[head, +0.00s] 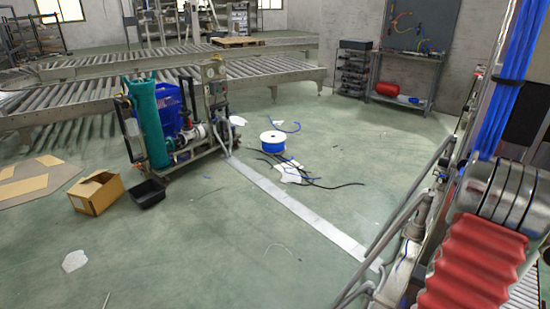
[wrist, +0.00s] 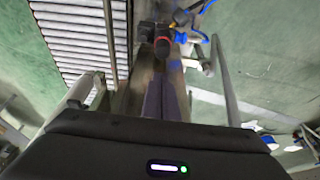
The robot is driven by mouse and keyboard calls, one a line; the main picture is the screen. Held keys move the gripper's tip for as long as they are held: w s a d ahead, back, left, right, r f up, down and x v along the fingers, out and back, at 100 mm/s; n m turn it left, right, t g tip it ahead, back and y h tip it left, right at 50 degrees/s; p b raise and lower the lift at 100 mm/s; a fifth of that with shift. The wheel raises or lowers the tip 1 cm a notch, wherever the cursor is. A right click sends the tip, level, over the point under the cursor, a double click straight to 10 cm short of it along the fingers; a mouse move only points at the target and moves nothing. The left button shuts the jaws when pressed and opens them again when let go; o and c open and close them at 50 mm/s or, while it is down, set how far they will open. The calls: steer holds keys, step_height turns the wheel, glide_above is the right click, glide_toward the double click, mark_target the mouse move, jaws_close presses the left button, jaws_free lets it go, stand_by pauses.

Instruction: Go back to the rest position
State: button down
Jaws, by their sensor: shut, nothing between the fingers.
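My gripper (wrist: 165,92) shows in the wrist view as two dark fingers side by side, shut with nothing between them. They extend from a wide black housing (wrist: 165,142) with a small white and green light. The fingers point towards a metal frame with a dark round fitting with a red ring (wrist: 162,45). I cannot tell how far the fingertips are from it. My gripper cannot be made out in the head view.
In the head view, a skid with a teal cylinder (head: 148,122) stands left of centre, before roller conveyors (head: 255,68). A cardboard box (head: 96,192), black bin (head: 148,193) and cable spool (head: 272,141) lie on the floor. Red bellows (head: 470,265) and pipes crowd the right. The middle floor is mostly clear.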

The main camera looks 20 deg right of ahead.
steer(key=shift+a, duration=0.1)
steer(key=s+a+g+y, duration=0.1)
steer(key=s+a+y, duration=0.1)
steer(key=a, duration=0.5)
steer(key=w+a+r+n, duration=0.2)
steer(key=w+a+r, duration=0.2)
steer(key=a+r, duration=0.55)
steer(key=w+a+r+n, duration=0.3)
steer(key=a+r, duration=0.6)
steer(key=a, duration=0.1)
steer(key=a+r+n+t, duration=0.2)
steer(key=a+r+n, duration=0.1)
steer(key=a+r, duration=0.5)
steer(key=a+r+n+t+y, duration=0.1)
steer(key=a+r+n+t, duration=0.2)
steer(key=a+r, duration=0.4)
steer(key=a+n, duration=0.1)
steer(key=a, duration=0.7)
steer(key=shift+s+a+r+n, duration=0.2)
steer(key=shift+r+n, duration=0.1)
steer(key=shift+r, duration=0.05)
steer(key=shift+d, duration=0.1)
